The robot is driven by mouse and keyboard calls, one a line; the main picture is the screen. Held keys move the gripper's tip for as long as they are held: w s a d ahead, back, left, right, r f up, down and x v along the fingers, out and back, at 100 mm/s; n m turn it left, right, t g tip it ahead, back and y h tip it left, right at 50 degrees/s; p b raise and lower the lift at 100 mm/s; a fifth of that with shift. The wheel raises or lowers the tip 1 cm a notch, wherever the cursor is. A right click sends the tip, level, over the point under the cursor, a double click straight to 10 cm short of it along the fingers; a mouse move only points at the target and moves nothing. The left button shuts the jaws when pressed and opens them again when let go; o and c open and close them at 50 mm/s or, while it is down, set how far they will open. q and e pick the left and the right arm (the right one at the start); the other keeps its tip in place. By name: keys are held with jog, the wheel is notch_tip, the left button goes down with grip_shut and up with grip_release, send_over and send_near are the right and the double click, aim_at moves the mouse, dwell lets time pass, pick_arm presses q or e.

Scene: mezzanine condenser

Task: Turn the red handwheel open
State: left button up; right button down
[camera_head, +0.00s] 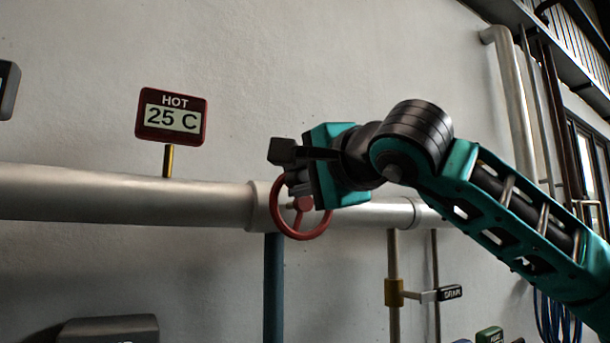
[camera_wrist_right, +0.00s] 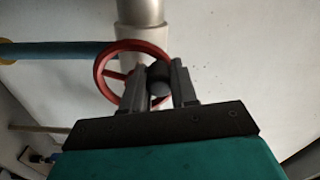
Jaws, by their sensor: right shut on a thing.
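The red handwheel (camera_head: 302,236) is mounted in front of the pale horizontal pipe, near the middle of the head view. Its upper part is hidden behind my right gripper (camera_head: 284,178). In the right wrist view, the handwheel (camera_wrist_right: 102,75) shows as a red ring with spokes. There my right gripper (camera_wrist_right: 160,80) has its two fingers at the right side of the wheel, shut on the rim. The exact contact is partly hidden by the fingers. My left gripper is not in view.
A pale pipe (camera_head: 120,194) runs along the wall. A red-framed display (camera_head: 172,117) reading "HOT 25 C" stands above it on a brass stem. A blue pipe (camera_head: 273,290) drops below the wheel.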

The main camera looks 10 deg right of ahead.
jog(key=shift+a+f+n, duration=0.1)
jog(key=shift+n, duration=0.3)
jog(key=c, duration=0.9)
grip_release()
jog(key=b+v, duration=0.1)
jog(key=v, duration=1.2)
